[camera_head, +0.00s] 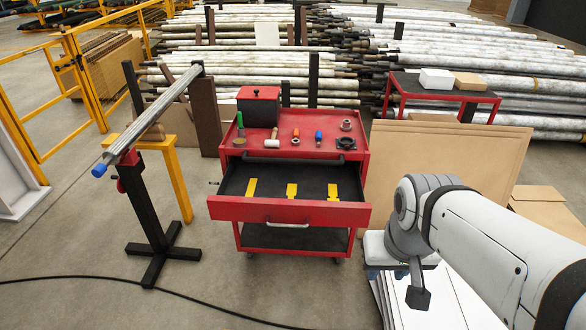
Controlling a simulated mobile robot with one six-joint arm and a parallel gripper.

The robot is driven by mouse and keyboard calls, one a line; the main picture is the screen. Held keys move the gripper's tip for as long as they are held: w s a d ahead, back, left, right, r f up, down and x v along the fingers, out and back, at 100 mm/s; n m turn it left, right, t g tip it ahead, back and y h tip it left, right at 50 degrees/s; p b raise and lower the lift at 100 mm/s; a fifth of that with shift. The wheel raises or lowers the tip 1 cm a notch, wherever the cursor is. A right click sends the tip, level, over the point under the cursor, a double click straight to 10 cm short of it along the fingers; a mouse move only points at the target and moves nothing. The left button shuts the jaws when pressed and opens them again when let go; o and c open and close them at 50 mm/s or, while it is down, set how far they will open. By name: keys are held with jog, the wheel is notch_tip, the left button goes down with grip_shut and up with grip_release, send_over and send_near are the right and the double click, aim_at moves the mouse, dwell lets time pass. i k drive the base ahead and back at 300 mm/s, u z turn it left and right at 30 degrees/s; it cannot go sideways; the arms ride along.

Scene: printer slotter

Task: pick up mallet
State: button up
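A small mallet with a pale head and a brown handle (273,138) lies on the red top of the tool cart (218,158), left of its middle. Its handle points toward the back of the cart. My arm comes in from the right edge, and a dark end piece, which seems to be my gripper (418,291), hangs right of the cart, well apart from the mallet. Its fingers are too small to make out, so I cannot tell whether it is open. Nothing touches or covers the mallet.
The cart's drawer (290,210) is pulled out toward me. A pipe stand (145,215) is on the left, a cardboard panel (440,165) on the right. A cable (150,288) crosses the floor.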

aim_at(273, 143)
jog(key=k, duration=1.3)
jog(key=u, duration=0.7)
jog(key=i, duration=1.05)
jog(key=u, duration=0.7)
jog(key=i, duration=1.6)
jog(key=z, duration=0.85)
jog(key=i, duration=0.85)
jog(key=z, duration=0.6)
jog(key=k, duration=0.95)
